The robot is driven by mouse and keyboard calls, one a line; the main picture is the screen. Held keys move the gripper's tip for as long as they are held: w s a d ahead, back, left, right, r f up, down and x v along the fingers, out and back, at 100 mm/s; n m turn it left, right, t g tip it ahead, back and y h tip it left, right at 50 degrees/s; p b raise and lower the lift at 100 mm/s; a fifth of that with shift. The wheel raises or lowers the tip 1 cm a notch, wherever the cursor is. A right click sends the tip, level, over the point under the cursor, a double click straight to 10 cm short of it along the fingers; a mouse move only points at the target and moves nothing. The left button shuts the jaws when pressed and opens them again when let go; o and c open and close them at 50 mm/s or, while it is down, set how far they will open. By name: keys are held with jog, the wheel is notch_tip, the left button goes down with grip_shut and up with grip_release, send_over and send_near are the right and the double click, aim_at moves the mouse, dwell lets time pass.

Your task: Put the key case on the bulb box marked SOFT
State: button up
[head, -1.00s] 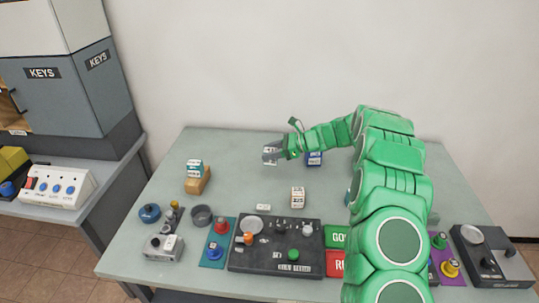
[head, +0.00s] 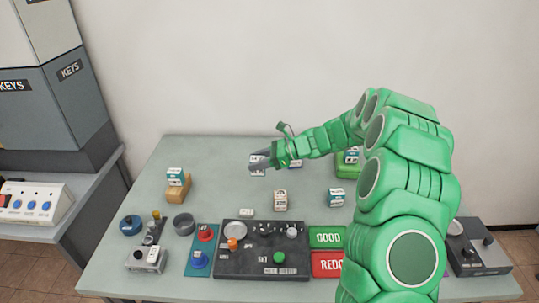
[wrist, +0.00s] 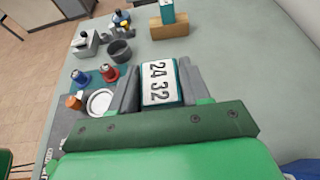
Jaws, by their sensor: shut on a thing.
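My gripper (head: 258,163) is shut on a small white-faced case marked 24 32 (wrist: 159,82), which sits between the two fingers in the wrist view. Its edge is teal. In the head view the case (head: 257,172) shows just under the fingers, over the table's back half. I cannot read SOFT on any box. Candidate small boxes are a teal and white one (head: 176,176) on a wooden block at left, an orange and white one (head: 280,200) in front of the gripper, a teal one (head: 336,197) to the right, and a blue one (head: 294,163) partly behind my arm.
The wooden block (head: 178,195) also shows in the wrist view (wrist: 172,27). A dark control panel (head: 262,262), green and red plates (head: 328,238), a round grey cup (head: 184,224) and knobs fill the front. A green block (head: 346,170) is partly hidden by my arm. The table's left middle is clear.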

jog(key=w+d+r+m+t+h, duration=0.2)
jog(key=w+d+r+m+t, duration=0.25)
jog(key=d, duration=0.25)
jog(key=w+d+r+m+t+h, duration=0.2)
jog(key=w+d+r+m+t, duration=0.15)
jog(key=d+r+t, duration=0.35)
jog(key=w+f, duration=0.3)
jog(key=w, duration=0.1)
jog(key=w+f+g, duration=0.1)
jog(key=w+f, duration=0.2)
jog(key=w, duration=0.1)
jog(key=w+f+g, duration=0.1)
jog(key=w+f, duration=0.2)
jog(key=w, duration=0.1)
jog(key=shift+a+f+m, duration=0.15)
jog(key=shift+f+m, duration=0.05)
jog(key=shift+m, duration=0.2)
jog(key=shift+w+a+f, duration=0.1)
jog(key=shift+w+f, duration=0.4)
jog(key=shift+f, duration=1.6)
jog(key=shift+f, duration=0.15)
jog(key=o, duration=1.1)
